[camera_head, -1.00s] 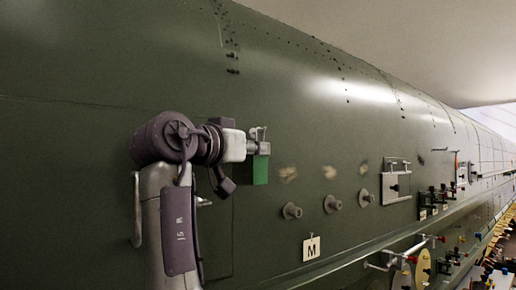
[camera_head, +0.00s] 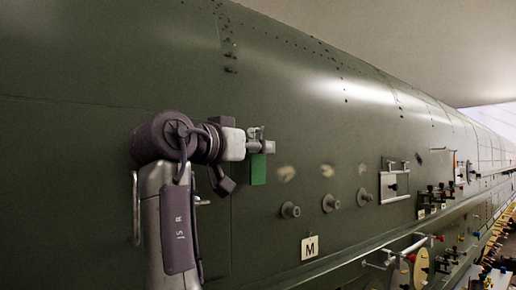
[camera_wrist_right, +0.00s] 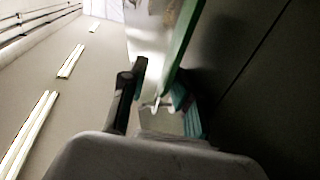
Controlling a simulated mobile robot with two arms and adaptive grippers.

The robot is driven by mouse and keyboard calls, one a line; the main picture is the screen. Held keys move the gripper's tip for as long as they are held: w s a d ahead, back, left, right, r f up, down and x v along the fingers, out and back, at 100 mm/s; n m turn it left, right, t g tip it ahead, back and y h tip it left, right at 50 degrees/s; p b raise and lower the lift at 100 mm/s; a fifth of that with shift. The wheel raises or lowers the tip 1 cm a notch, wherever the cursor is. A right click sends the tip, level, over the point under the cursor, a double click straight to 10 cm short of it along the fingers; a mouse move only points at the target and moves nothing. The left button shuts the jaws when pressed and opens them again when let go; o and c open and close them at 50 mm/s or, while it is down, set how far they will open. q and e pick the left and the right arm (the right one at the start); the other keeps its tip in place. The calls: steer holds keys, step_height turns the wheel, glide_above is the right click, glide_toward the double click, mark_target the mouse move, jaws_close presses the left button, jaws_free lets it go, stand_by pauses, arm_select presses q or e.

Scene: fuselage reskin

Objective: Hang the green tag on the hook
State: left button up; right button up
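The green tag (camera_head: 258,170) hangs upright just below my right gripper (camera_head: 262,145), close to the dark green fuselage skin. In the right wrist view the tag (camera_wrist_right: 181,42) is a green plate seen nearly edge-on. There the fingers of my right gripper (camera_wrist_right: 158,98) stand apart, with a gap on the left, and the tag is nearer the right finger. A small pale curved piece (camera_wrist_right: 157,103), perhaps the hook, shows between the fingers. I cannot tell whether the tag's hole is around it. My left gripper is not in view.
Several grey round knobs (camera_head: 290,210) stick out of the fuselage (camera_head: 110,70) right of the tag, above a white "M" card (camera_head: 309,247). A grey plate with a handle (camera_head: 394,186) and a long ledge with clamps lie further right.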

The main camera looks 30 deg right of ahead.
steer(key=shift+a, duration=0.1)
steer(key=v, duration=0.8)
